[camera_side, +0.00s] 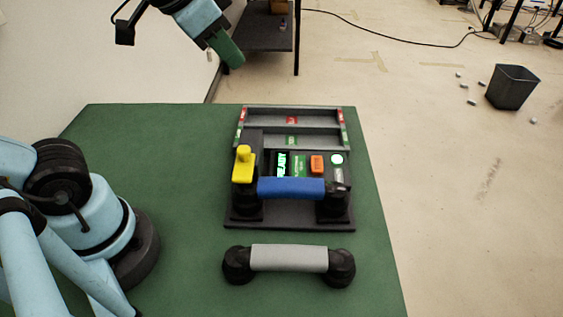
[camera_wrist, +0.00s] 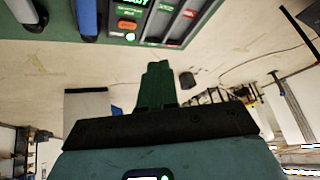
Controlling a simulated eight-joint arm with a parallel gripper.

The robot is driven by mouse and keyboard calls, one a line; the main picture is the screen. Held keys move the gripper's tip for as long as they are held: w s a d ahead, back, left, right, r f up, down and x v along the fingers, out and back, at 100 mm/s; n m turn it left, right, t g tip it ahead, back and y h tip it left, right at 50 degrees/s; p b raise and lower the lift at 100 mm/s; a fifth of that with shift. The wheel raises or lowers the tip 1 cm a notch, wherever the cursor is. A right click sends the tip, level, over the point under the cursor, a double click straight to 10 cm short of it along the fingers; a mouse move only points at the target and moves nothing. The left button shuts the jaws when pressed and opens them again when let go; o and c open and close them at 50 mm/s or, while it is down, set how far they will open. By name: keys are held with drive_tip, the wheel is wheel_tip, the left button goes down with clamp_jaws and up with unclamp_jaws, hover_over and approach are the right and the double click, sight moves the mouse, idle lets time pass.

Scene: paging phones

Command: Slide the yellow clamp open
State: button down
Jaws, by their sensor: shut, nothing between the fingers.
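The yellow clamp (camera_side: 243,164) stands upright at the left side of the dark device (camera_side: 290,218) on the green table, next to the left end of a blue handle (camera_side: 291,187). My gripper (camera_side: 232,58), with green fingers, is high above the table's back edge, well apart from the clamp. In the wrist view my gripper (camera_wrist: 158,70) has its fingers together and empty. The wrist view shows the blue handle (camera_wrist: 87,16) and part of the device at the top; the clamp is not visible there.
A grey handle on black feet (camera_side: 289,258) lies in front of the device. An orange button (camera_side: 317,164), a lit display (camera_side: 283,164) and slots with red and green labels are on the device. The table (camera_side: 160,150) is clear to the left. A bin (camera_side: 511,88) stands on the floor.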

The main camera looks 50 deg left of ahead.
drive_tip(key=s+d+m+g, duration=0.2)
drive_tip(key=s+d+m, duration=0.3)
drive_tip(key=m, duration=0.5)
drive_tip(key=m+y, duration=0.2)
drive_tip(key=m, duration=1.5)
approach(241, 165)
drive_tip(key=f, duration=0.4)
drive_tip(key=shift+w+d+g, duration=0.2)
drive_tip(key=shift+g, duration=0.1)
drive_tip(key=shift+w+a, duration=0.45)
drive_tip(key=shift+w, duration=0.35)
